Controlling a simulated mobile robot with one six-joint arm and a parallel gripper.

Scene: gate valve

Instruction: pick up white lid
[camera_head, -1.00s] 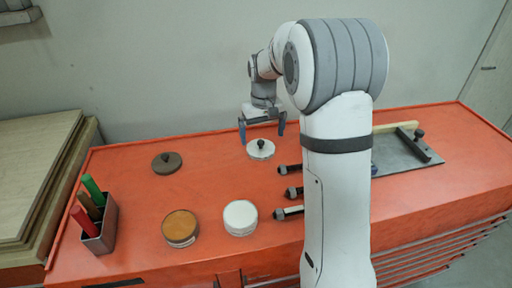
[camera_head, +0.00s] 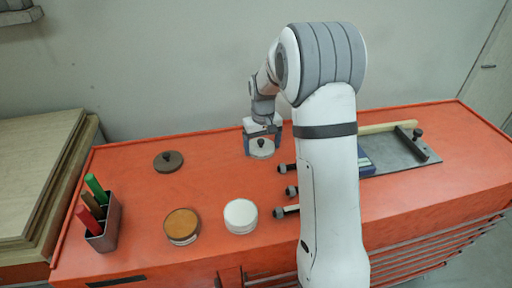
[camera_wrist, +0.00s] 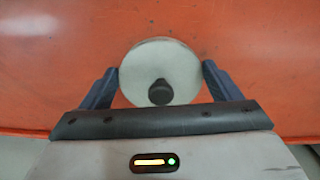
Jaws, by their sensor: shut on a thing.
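The white lid (camera_head: 262,154) is a round disc with a dark knob, at the back middle of the orange bench top. My gripper (camera_head: 262,147) reaches down over it and is shut on its rim, one blue finger on each side. In the wrist view the lid (camera_wrist: 158,60) lies between the two fingers, with its knob toward the palm. I cannot tell any gap between the lid and the bench.
A brown lid (camera_head: 168,161) lies to the left. An orange-brown round container (camera_head: 182,226) and a white one (camera_head: 241,215) stand in front. A holder (camera_head: 104,232) with coloured sticks is at the left. Several dark-ended tools (camera_head: 286,190) and a grey tray (camera_head: 402,155) are at right.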

